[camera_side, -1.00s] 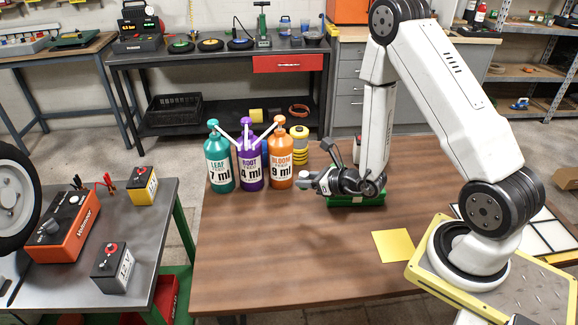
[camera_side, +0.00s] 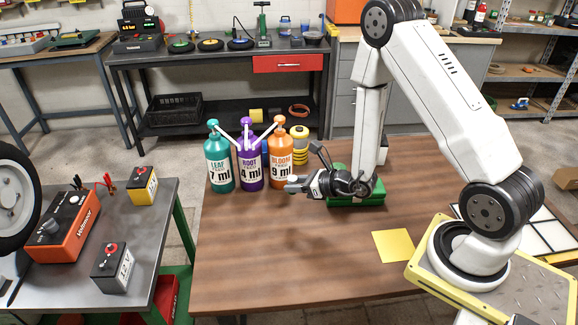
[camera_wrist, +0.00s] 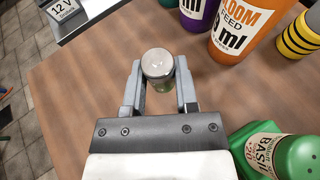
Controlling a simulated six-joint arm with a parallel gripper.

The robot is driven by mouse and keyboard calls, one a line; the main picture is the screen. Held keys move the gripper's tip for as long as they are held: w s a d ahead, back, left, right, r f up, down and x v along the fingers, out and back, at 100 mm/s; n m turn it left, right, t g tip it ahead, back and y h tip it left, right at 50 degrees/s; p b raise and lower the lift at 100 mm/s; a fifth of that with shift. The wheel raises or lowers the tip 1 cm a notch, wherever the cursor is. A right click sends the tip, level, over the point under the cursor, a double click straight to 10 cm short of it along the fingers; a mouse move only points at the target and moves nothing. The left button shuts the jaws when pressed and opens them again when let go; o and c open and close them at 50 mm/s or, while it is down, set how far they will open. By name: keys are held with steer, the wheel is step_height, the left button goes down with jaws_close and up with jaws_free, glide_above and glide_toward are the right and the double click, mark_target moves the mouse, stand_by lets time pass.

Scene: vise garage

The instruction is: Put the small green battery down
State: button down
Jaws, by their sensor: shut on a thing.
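My gripper (camera_wrist: 158,84) is shut on a small upright cylinder, the small green battery (camera_wrist: 157,66). In the wrist view its round silver top faces the camera, with a little green showing below it. One finger stands on each side of it. In the side view my gripper (camera_side: 297,184) points left, low over the brown table (camera_side: 270,250), in front of the orange bottle. The battery is too small there to make out well. I cannot tell whether its base touches the table.
Teal (camera_side: 219,162), purple (camera_side: 250,163) and orange (camera_side: 282,160) pump bottles stand close behind my gripper, with a yellow-black striped cylinder (camera_wrist: 300,35) beside them. A green tray (camera_side: 370,195) and a green basil bottle (camera_wrist: 280,157) are to the right. The front-left table is clear.

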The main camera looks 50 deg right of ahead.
steer(key=w+a+n+g+y, duration=0.2)
steer(key=a+n+y, duration=0.25)
steer(key=a, duration=0.65)
steer(key=n+g+y, duration=0.5)
glide_above(233, 273)
steer(key=f, duration=0.2)
steer(key=shift+r+h, duration=0.2)
steer(key=shift+h, duration=0.05)
steer(key=shift+f, duration=0.1)
steer(key=shift+f, duration=2.1)
steer(key=shift+f, duration=1.75)
steer(key=shift+f, duration=0.1)
